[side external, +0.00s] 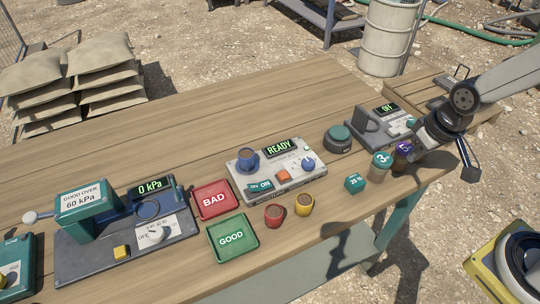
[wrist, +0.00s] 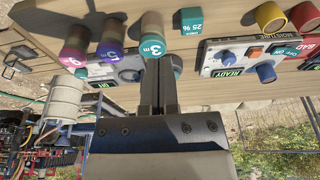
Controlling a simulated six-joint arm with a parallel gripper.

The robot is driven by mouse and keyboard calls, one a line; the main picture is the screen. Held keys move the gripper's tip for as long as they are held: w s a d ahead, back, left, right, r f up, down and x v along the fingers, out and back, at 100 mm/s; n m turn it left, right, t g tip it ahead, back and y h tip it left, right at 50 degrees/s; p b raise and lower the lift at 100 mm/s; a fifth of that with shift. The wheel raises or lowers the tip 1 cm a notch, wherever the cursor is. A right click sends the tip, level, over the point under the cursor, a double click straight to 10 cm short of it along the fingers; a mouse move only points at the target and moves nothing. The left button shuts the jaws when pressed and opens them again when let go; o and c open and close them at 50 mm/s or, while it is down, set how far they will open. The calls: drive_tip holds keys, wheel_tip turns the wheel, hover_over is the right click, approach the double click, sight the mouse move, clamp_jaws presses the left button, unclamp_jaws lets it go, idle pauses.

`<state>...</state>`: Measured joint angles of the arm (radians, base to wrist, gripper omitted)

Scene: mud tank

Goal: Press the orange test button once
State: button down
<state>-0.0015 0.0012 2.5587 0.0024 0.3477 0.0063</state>
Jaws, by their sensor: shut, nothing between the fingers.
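The orange test button (side external: 283,176) sits on the light grey moisture meter (side external: 240,183), in the middle of the table. The meter's green display (side external: 281,148) reads READY. A blue cup (side external: 248,160) stands on the meter, and a blue knob (side external: 308,164) is right of the button. The orange button also shows in the wrist view (wrist: 255,51). My gripper (wrist: 159,62) is shut and empty, its fingertips in front of the teal-lidded jar in the wrist view. In the side view it is at the table's right end, well apart from the button; its fingertips are hard to make out.
A teal-lidded jar (side external: 381,160), a purple-lidded jar (side external: 403,149) and a teal block (side external: 354,182) stand near my gripper. A red cup (side external: 273,215) and a yellow cup (side external: 304,204) stand before the meter. BAD (side external: 214,200) and GOOD (side external: 232,237) trays lie left of it.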

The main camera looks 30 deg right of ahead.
drive_tip(key=w+a+m+t+y, duration=0.2)
drive_tip(key=w+a+m+t, duration=0.1)
drive_tip(key=w+a+m, duration=0.75)
drive_tip(key=m+t, duration=0.3)
drive_tip(key=m, duration=1.1)
hover_over(287, 176)
drive_tip(key=shift+f, duration=0.65)
drive_tip(key=shift+f, duration=0.2)
drive_tip(key=shift+f, duration=4.2)
